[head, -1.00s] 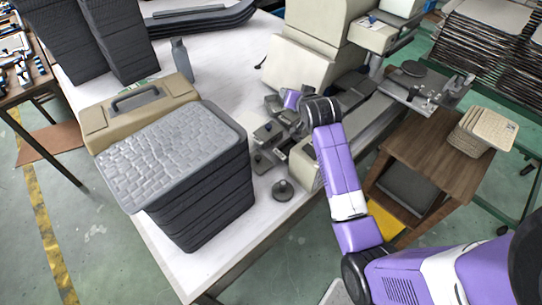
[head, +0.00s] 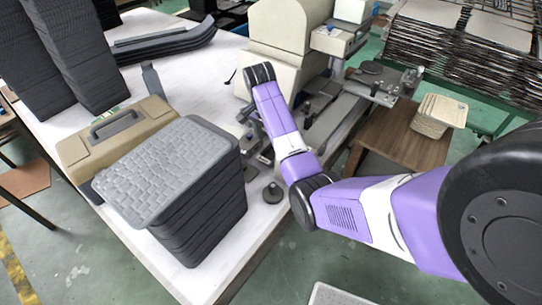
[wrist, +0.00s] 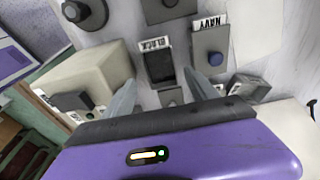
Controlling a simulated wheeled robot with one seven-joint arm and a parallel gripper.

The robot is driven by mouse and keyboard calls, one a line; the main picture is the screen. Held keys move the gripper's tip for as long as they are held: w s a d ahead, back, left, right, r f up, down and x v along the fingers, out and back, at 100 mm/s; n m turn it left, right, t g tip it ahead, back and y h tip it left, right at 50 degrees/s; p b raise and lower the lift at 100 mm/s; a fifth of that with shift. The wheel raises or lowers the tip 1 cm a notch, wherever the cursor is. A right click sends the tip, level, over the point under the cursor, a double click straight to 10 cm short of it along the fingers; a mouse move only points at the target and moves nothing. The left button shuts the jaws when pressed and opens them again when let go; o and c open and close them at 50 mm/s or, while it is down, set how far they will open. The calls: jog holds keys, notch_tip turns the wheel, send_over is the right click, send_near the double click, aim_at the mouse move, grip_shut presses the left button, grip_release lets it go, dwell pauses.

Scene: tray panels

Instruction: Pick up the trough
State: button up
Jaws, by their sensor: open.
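My gripper (wrist: 160,77) is open in the wrist view, with its two grey fingers apart and nothing held between them. A small dark rectangular piece with a recessed face, possibly the trough (wrist: 158,64), lies beyond and between the fingertips, beside a label reading BLACK. I cannot tell for sure that it is the trough. In the head view my purple arm reaches over the table among small grey fixtures, and it hides my gripper.
Grey blocks with round knobs, one by a NAVY label (wrist: 209,22), surround the fingers. A beige machine (head: 275,75) stands behind the arm. A stack of dark trays (head: 205,215) and a tan case (head: 75,150) stand left. White table (head: 200,85) shows behind them.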

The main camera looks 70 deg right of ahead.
aim_at(272, 158)
jog(key=f, duration=0.6)
jog(key=d+f+p, duration=0.1)
jog(key=f, duration=0.1)
jog(key=shift+s+f, duration=0.2)
jog(key=shift+f, duration=0.2)
jog(key=c, duration=1.3)
jog(key=shift+r, duration=0.1)
jog(key=shift+c, duration=0.8)
